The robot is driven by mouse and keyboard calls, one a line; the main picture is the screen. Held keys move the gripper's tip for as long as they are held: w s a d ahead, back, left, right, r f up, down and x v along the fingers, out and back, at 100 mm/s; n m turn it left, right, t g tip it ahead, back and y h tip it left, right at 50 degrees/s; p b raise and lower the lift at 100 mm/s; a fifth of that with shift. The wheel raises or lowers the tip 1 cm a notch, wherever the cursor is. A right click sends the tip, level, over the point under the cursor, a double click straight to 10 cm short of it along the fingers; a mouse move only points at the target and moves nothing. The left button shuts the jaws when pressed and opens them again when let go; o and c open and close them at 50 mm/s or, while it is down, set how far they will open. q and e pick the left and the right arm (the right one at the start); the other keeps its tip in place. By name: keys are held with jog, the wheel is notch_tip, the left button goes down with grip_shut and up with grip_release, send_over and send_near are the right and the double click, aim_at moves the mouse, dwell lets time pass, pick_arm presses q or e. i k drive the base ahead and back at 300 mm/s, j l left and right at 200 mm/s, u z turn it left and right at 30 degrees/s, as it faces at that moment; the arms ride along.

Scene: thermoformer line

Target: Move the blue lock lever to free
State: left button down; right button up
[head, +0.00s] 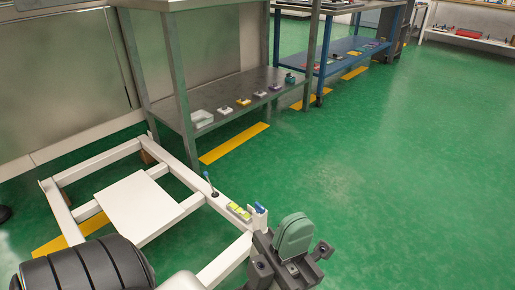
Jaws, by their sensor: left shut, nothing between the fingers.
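A white frame (187,173) stands low on the floor at the left. On its right rail a thin lever with a blue knob (207,175) rises from a dark round base, leaning slightly left. Further along the rail is a small plate with yellow-green marks (239,211). Beside it a small blue part (260,206) shows at a white block; I cannot tell which blue part is the lock lever. My left gripper (292,238) is shut and empty, with rounded green fingers, just right of the white block. Whether it touches the block is unclear. My right gripper is not in view.
A steel table (228,94) with several small items on its lower shelf stands behind the frame. A blue trolley (345,55) stands further back. A white panel (147,205) lies inside the frame. The green floor (410,170) to the right is clear.

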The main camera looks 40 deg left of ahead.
aim_at(205, 173)
jog(key=i+l+u, duration=0.15)
jog(key=i, duration=0.35)
jog(key=i+l+u, duration=0.15)
jog(key=i, duration=0.35)
jog(key=i+l+u, duration=0.1)
jog(key=i, duration=0.35)
jog(key=i+u, duration=0.2)
jog(key=u, duration=0.25)
jog(key=i+u, duration=0.2)
jog(key=u, duration=0.2)
jog(key=i+l+u, duration=0.15)
jog(key=u, duration=0.3)
jog(key=i+l+u, duration=0.2)
jog(key=u, duration=0.25)
jog(key=i+l+u, duration=0.15)
jog(key=u, duration=0.3)
jog(key=i+l+u, duration=0.1)
jog(key=u, duration=0.35)
jog(key=i+l+u, duration=0.2)
jog(key=u, duration=0.25)
jog(key=i+l+u, duration=0.15)
jog(key=u, duration=0.3)
jog(key=i+l+u, duration=0.1)
jog(key=l+u, duration=0.2)
jog(key=u, duration=0.15)
jog(key=l+u, duration=0.25)
jog(key=u, duration=0.2)
jog(key=i+l+u, duration=0.2)
jog(key=k+l, duration=0.05)
jog(key=k, duration=0.05)
